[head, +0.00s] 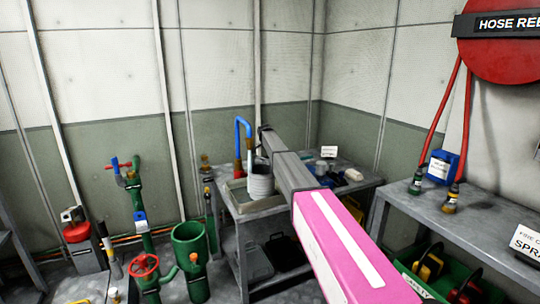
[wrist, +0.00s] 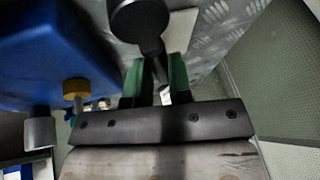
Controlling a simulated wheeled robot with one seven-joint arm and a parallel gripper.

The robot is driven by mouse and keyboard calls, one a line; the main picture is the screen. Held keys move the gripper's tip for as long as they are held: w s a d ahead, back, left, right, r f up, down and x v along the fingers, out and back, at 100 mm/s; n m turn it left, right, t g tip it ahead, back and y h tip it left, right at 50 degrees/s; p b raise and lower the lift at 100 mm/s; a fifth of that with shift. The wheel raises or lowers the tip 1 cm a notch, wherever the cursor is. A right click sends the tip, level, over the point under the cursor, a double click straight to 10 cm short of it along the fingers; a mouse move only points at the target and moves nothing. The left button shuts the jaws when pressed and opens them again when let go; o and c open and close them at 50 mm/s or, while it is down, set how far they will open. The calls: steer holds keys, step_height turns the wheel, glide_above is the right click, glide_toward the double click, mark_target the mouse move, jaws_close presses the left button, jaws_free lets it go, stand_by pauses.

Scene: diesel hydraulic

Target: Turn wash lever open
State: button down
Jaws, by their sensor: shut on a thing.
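The fingers are shut on the stem of a dark grey lever (wrist: 140,18) with a thick rounded end, which I take for the wash lever. The rounded end stands out beyond the fingertips. In the head view my arm reaches away to the back table, and its own links hide the fingers and the lever. A bent blue pipe (head: 243,122) rises there from a shallow basin (head: 240,208), beside a ribbed light grey cylinder (head: 260,182).
A large blue body (wrist: 50,45) is close at the left of the fingers in the wrist view. Green pipework with a red handwheel (head: 143,265) stands at the lower left of the head view. A grey bench (head: 480,222) with hose ends is at the right.

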steer(key=shift+s+d+m+h, duration=0.25)
steer(key=shift+s+m, duration=0.2)
steer(key=shift+m, duration=0.45)
steer(key=shift+g, duration=0.3)
steer(key=c, duration=1)
jaws_free()
steer(key=shift+c, duration=0.2)
steer(key=v, duration=1.1)
steer(key=shift+f, duration=0.1)
